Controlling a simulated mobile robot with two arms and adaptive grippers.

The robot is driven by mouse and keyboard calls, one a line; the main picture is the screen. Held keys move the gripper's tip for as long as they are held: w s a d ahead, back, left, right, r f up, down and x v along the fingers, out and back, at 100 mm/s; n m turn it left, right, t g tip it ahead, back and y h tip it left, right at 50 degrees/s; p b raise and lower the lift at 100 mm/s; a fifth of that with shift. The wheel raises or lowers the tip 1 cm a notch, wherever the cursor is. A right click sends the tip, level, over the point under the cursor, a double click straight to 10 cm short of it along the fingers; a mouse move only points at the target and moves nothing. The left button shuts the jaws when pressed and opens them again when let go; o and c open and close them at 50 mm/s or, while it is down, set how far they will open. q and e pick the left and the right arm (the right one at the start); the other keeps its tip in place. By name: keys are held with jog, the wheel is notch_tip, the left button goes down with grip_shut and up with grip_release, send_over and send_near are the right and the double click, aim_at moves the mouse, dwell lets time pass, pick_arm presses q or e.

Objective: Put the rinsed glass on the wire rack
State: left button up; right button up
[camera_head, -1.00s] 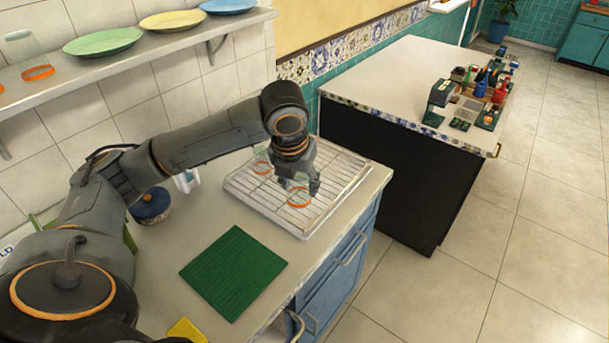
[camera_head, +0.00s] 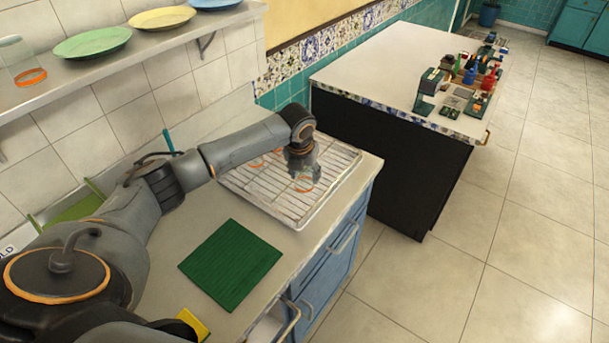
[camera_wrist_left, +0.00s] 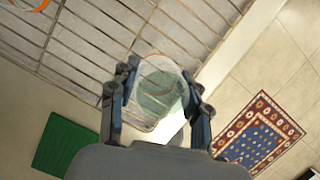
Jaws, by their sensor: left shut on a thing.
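The clear glass with an orange band (camera_head: 305,184) is between the fingers of my left gripper (camera_head: 303,172), which is shut on it. In the left wrist view the glass (camera_wrist_left: 158,86) shows between the two fingers (camera_wrist_left: 157,100). The white wire rack (camera_head: 262,200) lies on the counter. The glass is over the rack's right part in the head view; I cannot tell whether it touches the wires. The rack's bars (camera_wrist_left: 85,45) also show in the left wrist view.
Orange-banded glass (camera_head: 255,163) stands on the rack, left of my gripper. A green ribbed mat (camera_head: 230,264) and a yellow sponge (camera_head: 193,324) lie nearer on the counter. A shelf (camera_head: 120,68) with plates hangs above. A dark island (camera_head: 390,155) stands to the right.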

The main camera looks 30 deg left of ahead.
pick_arm(q)
jog(key=shift+f, duration=0.65)
jog(key=shift+f, duration=0.1)
jog(key=o, duration=1.1)
jog(key=shift+c, duration=0.2)
jog(key=shift+s+r, duration=0.1)
jog(key=shift+r, duration=0.4)
jog(key=b+v, duration=0.1)
jog(key=v, duration=1)
jog(key=shift+s, duration=0.15)
